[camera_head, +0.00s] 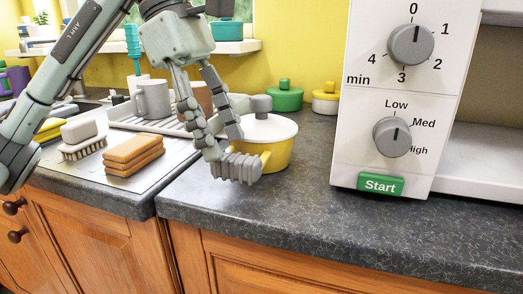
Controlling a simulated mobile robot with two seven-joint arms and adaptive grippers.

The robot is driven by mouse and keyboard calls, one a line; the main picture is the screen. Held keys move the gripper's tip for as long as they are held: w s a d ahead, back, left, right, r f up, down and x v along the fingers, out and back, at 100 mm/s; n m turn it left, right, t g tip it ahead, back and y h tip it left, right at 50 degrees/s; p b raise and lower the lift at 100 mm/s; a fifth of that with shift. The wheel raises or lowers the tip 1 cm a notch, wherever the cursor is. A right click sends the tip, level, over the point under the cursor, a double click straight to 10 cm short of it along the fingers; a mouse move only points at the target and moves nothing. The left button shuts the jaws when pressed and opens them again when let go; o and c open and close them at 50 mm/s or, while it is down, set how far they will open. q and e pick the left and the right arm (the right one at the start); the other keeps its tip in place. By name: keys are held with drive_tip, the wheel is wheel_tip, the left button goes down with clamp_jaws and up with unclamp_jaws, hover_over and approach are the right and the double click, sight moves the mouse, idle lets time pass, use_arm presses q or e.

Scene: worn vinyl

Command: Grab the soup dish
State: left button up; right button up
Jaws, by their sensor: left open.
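The likely soup dish is a yellow pot (281,155) with a white lid and a grey knob. It stands upright on the dark countertop, left of the microwave. My left gripper (235,149) reaches down from above at the pot's left front. Its fingers are apart, one tip low in front of the pot's left side near a yellow handle, the other higher by the lid's left edge. Part of the pot's left side is hidden behind the fingers. I cannot tell whether a finger touches it. My right gripper is not in view.
The microwave (355,140) with dials and a green Start button stands close on the right. Green (285,98) and yellow (326,103) lidded pots stand behind. Sponges (133,155), a brush (82,148) and a grey mug (152,100) are left. The front counter is clear.

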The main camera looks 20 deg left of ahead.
sight(230, 156)
use_arm(q)
drive_tip(key=x, duration=0.6)
drive_tip(key=shift+s+d+f, duration=0.1)
drive_tip(key=shift+s+d, duration=0.05)
drive_tip(key=shift+s, duration=0.2)
drive_tip(key=shift+c, duration=0.2)
clamp_jaws()
